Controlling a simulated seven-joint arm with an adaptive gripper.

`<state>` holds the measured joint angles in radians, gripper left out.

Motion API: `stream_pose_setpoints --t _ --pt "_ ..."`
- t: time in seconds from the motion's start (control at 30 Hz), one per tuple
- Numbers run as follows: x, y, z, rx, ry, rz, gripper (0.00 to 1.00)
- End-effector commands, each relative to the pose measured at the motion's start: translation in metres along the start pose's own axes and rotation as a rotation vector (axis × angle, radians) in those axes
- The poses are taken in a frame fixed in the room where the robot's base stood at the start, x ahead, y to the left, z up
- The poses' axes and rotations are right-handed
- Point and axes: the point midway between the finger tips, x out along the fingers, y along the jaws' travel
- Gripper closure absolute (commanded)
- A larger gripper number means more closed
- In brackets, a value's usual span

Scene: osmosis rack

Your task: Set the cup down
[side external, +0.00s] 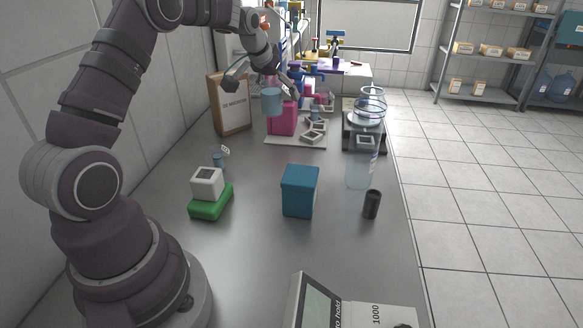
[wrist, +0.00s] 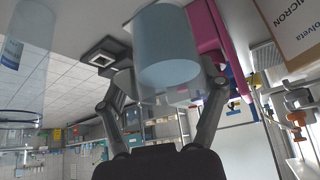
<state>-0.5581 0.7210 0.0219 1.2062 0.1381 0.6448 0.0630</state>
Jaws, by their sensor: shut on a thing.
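The cup (side external: 271,102) is light blue and is held in the air above the far part of the grey table, in front of a pink block. In the wrist view the cup (wrist: 168,60) fills the upper middle, between the two fingers, and looks translucent with a pale blue round face. My gripper (side external: 268,86) is shut on the cup; its fingers also show on either side of it in the wrist view (wrist: 163,92). The cup's contact with the fingers is partly hidden.
A pink block (side external: 283,121) and grey square frames (side external: 312,136) stand on a pale board. A brown framed board (side external: 231,105) is at left, a glass vessel (side external: 370,103) at right. A blue box (side external: 299,192), dark cylinder (side external: 371,204) and clear container (side external: 360,172) are nearer; the table between is mostly clear.

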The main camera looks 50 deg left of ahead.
Motion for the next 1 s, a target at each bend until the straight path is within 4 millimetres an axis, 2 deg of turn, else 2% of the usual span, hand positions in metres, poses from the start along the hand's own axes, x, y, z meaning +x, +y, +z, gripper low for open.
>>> stream_pose_setpoints --t 0.13,0.37,0.53,0.67,0.8,0.9,1.0 --pt "-0.020 0.002 -0.012 0.007 0.002 0.005 0.67" --pt "-0.023 0.046 0.001 0.175 -0.001 0.114 0.67" --pt "-0.034 0.093 0.018 0.363 0.000 0.236 0.67" --pt "-0.050 0.141 0.042 0.574 0.001 0.371 0.67" --pt "-0.075 0.194 0.080 0.838 0.000 0.541 0.67" --pt "-0.094 0.221 0.108 1.003 0.003 0.646 0.67" --pt "-0.108 0.238 0.130 1.122 0.002 0.724 0.67"
